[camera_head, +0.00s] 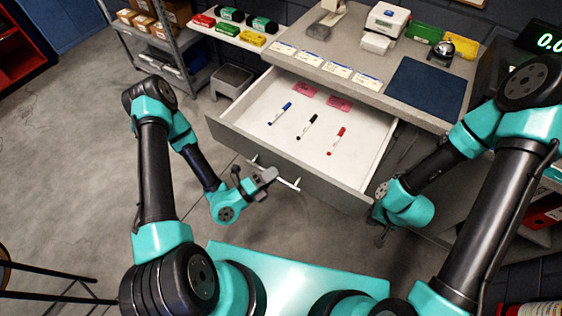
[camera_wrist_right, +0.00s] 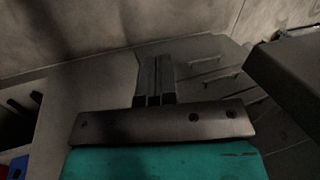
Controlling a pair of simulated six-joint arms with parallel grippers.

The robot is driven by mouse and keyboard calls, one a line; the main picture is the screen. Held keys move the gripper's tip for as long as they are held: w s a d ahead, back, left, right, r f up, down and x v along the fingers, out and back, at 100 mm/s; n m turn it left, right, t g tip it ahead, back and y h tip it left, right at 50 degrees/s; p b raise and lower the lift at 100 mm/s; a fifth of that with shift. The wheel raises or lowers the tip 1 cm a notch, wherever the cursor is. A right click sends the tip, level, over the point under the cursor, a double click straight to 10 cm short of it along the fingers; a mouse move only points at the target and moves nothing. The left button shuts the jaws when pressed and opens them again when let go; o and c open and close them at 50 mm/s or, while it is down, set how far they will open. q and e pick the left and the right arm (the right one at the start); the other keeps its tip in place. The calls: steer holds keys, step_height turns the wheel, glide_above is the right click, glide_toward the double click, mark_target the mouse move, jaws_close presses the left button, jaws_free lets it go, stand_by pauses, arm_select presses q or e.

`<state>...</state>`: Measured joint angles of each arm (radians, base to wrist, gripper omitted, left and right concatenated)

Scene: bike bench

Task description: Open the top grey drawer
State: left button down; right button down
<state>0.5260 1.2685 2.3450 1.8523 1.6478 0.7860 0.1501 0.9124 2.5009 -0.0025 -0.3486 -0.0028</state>
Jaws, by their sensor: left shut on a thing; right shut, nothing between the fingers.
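The top grey drawer (camera_head: 310,172) is pulled well out from the bench in the head view. Inside it lie a blue marker (camera_head: 280,114), a black marker (camera_head: 307,127), a red marker (camera_head: 337,141) and two pink pads (camera_head: 304,90). A white bar handle (camera_head: 288,183) is on its front. My left gripper (camera_head: 266,177) is at the handle and shut on it; the fingers hide part of it. My right gripper (camera_head: 380,238) is low, beside the right end of the drawer front. In the right wrist view its fingers (camera_wrist_right: 154,80) are shut together and empty.
The bench top holds white label cards (camera_head: 340,69), a dark blue mat (camera_head: 426,88), a white box (camera_head: 387,20) and a green box (camera_head: 424,33). A shelf rack (camera_head: 165,40) and a grey bin (camera_head: 232,80) stand to the left. Floor left of the drawer is clear.

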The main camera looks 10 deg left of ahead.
arm_select(q)
steer(key=shift+s+a+f, duration=0.1)
steer(key=shift+s+a, duration=0.1)
steer(key=shift+s, duration=0.3)
steer(key=shift+s+a, duration=0.15)
steer(key=shift+s, duration=0.3)
steer(key=c, duration=1.2)
jaws_free()
steer(key=shift+s, duration=0.1)
steer(key=shift+v, duration=8.6)
steer(key=shift+d, duration=0.1)
steer(key=shift+x, duration=4.9)
